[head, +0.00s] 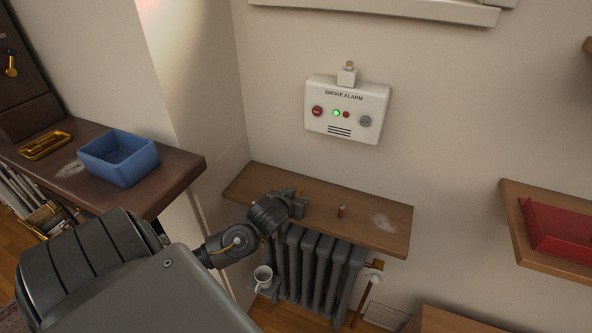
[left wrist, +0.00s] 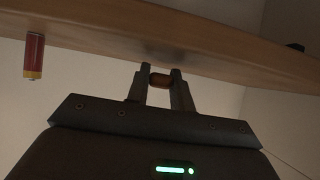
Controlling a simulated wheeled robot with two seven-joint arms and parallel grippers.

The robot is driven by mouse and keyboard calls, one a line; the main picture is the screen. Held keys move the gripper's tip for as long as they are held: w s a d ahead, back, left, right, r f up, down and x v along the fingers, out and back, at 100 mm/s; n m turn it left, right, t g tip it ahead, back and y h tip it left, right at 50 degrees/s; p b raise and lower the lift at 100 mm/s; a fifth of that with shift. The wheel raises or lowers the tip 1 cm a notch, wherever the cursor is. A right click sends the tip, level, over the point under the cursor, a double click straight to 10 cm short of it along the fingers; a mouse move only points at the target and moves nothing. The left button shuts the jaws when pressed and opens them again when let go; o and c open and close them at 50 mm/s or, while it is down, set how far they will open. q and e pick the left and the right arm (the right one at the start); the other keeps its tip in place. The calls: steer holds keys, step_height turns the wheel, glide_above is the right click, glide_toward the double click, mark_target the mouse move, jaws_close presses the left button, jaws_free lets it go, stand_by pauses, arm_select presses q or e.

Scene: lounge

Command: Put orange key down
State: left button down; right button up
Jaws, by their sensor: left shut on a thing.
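My left gripper (head: 298,200) is over the left part of the wooden shelf (head: 362,215) above the radiator. In the left wrist view, my left gripper (left wrist: 161,76) is shut on a small orange piece, the orange key (left wrist: 160,82), held between the fingertips. The key is close to the shelf (left wrist: 225,62); I cannot tell whether it touches. Most of the key is hidden by the fingers in the head view. My right gripper is not in view.
A small red battery (head: 342,212) stands on the shelf right of my gripper; it also shows in the left wrist view (left wrist: 34,55). A smoke alarm (head: 346,108) is on the wall above.

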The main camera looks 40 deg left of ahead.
arm_select(q)
steer(key=c, duration=1.2)
jaws_free()
steer(key=shift+r, duration=0.15)
steer(key=shift+r, duration=0.3)
steer(key=shift+s+d+r, duration=0.15)
steer(key=shift+s+r, duration=0.05)
steer(key=shift+r, duration=0.05)
steer(key=p+v, duration=0.4)
steer(key=v, duration=0.7)
steer(key=shift+s+r, duration=0.15)
steer(key=shift+s, duration=0.1)
